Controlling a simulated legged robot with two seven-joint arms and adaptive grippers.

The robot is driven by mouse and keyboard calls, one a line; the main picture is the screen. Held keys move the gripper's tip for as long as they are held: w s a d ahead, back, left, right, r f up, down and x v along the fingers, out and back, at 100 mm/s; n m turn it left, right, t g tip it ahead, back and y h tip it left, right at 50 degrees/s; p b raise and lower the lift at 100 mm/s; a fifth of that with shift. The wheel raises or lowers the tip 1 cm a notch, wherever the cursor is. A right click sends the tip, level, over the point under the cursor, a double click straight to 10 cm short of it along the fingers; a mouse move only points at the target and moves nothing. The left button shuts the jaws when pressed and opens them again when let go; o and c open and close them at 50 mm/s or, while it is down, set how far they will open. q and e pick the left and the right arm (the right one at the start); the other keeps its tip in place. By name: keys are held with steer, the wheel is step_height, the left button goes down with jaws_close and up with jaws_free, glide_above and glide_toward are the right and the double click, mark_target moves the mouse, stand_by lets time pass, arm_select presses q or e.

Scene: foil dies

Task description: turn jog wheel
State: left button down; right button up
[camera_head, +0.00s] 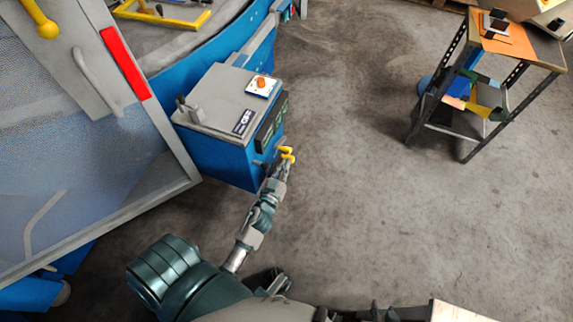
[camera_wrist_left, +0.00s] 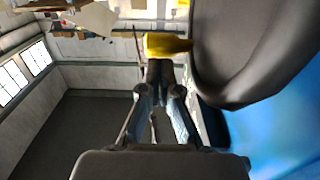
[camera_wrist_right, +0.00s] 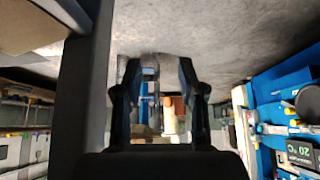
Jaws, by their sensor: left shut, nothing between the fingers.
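The blue control box with a grey top (camera_head: 222,98) stands left of centre in the head view, with a dark panel (camera_head: 270,122) on its right side. A yellow handle (camera_head: 288,152) sticks out low on that side. My left gripper (camera_head: 280,168) is at this handle, shut and empty. In the left wrist view the yellow handle (camera_wrist_left: 166,45) lies just beyond the shut fingertips (camera_wrist_left: 160,68), beside a large dark rounded part (camera_wrist_left: 250,50), probably the jog wheel. Whether the fingers touch the handle is unclear. My right gripper (camera_wrist_right: 157,68) is open and empty.
A machine door with a mesh window (camera_head: 75,170) and red strip (camera_head: 124,62) is at left. A shelf cart with an orange top sheet (camera_head: 500,38) stands at upper right. The grey floor (camera_head: 350,190) between is clear. A small display (camera_wrist_right: 300,152) shows in the right wrist view.

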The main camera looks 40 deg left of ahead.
arm_select(q)
steer(key=shift+w+f, duration=0.1)
steer(key=shift+w, duration=0.05)
arm_select(e)
steer(key=shift+w+a+r, duration=0.15)
steer(key=shift+w, duration=0.15)
